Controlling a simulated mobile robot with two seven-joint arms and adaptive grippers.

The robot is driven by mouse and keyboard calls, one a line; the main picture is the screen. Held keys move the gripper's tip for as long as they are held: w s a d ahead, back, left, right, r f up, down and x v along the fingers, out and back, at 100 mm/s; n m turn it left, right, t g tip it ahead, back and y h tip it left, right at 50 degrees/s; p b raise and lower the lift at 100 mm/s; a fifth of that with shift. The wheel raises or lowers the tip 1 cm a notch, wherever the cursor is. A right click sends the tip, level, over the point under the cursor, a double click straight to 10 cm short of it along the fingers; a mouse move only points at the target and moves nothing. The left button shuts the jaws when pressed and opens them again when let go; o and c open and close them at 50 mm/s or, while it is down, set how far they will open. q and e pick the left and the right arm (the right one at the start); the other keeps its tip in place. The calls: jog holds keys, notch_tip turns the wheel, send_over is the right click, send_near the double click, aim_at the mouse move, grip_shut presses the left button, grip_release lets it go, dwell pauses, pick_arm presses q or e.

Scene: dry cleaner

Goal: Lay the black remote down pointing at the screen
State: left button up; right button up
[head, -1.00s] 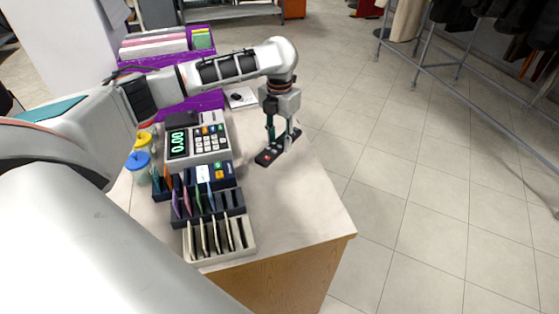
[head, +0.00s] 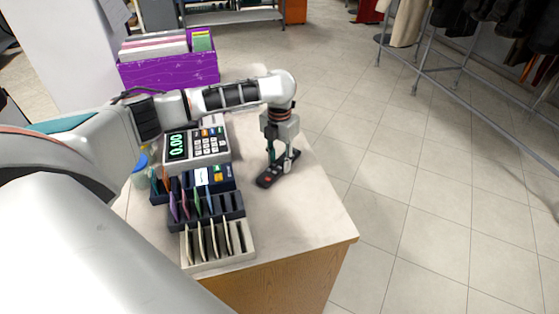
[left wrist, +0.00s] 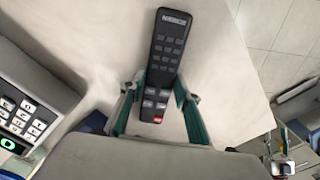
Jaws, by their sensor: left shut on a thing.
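The black remote (head: 274,174) is at the right part of the counter, low over or touching the top; I cannot tell which. It lies slantwise, its red-button end toward the near left and its other end toward the far right. My left gripper (head: 281,158) points down and is shut on it. In the left wrist view the remote (left wrist: 168,50) runs between the green-padded fingers (left wrist: 158,105), with the red button nearest the palm. A lit green display reading 0.00 (head: 178,146) is on the register, left of the remote. My right gripper is out of view.
The register (head: 208,145) and card racks (head: 205,215) stand left of the remote. A purple box (head: 170,70) is at the back. The counter (head: 305,215) is bare toward its near right corner, with floor beyond its right edge.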

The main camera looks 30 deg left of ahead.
aim_at(280, 164)
pick_arm(q)
jog(key=o, duration=1.2)
jog(key=shift+f, duration=0.1)
notch_tip(280, 164, up, 12)
jog(key=p, duration=0.2)
jog(key=shift+p, duration=0.3)
jog(key=shift+d, duration=0.1)
